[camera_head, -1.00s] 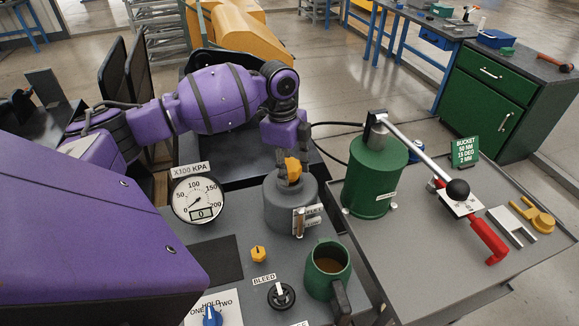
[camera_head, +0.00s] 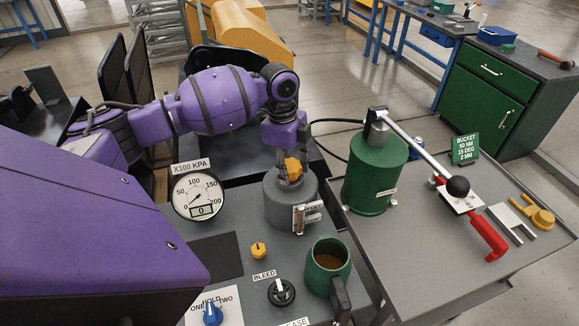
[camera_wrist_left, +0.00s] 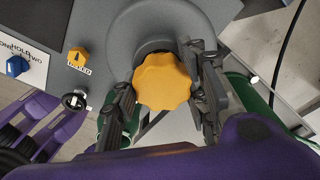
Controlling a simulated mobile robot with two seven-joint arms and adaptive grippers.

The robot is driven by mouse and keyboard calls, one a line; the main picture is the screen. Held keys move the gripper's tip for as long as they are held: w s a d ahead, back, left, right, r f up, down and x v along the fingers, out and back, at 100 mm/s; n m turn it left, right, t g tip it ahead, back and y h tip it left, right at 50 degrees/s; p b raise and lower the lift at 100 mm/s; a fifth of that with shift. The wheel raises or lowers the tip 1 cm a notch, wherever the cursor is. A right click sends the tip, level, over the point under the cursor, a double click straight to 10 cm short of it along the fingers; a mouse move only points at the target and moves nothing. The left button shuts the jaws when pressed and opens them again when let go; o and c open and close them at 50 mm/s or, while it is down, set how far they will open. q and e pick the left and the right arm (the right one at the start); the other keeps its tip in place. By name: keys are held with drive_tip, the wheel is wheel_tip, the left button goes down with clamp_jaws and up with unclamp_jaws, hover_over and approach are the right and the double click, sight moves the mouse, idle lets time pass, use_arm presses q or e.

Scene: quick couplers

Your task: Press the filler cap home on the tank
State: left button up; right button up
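The grey tank (camera_head: 285,205) stands on the grey bench in the head view, with its round top and neck also showing in the wrist view (camera_wrist_left: 125,35). The yellow lobed filler cap (camera_wrist_left: 162,82) sits over the neck at the tank's top. It also shows in the head view (camera_head: 292,168), partly covered by the fingers. My left gripper (camera_wrist_left: 165,75) comes down from above with one finger on each side of the cap and appears shut on it. I cannot tell how far the cap is seated. My right gripper is not in view.
A pressure gauge (camera_head: 198,196) stands left of the tank. A green cylinder (camera_head: 374,178) with a long lever (camera_head: 415,145) stands close on the right.

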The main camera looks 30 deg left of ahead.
use_arm(q)
drive_tip(key=o, duration=0.5)
drive_tip(key=shift+c, duration=0.2)
wheel_tip(320, 180, up, 12)
drive_tip(key=a, duration=0.1)
drive_tip(key=shift+a, duration=0.15)
drive_tip(key=shift+f, duration=0.1)
idle(0.3)
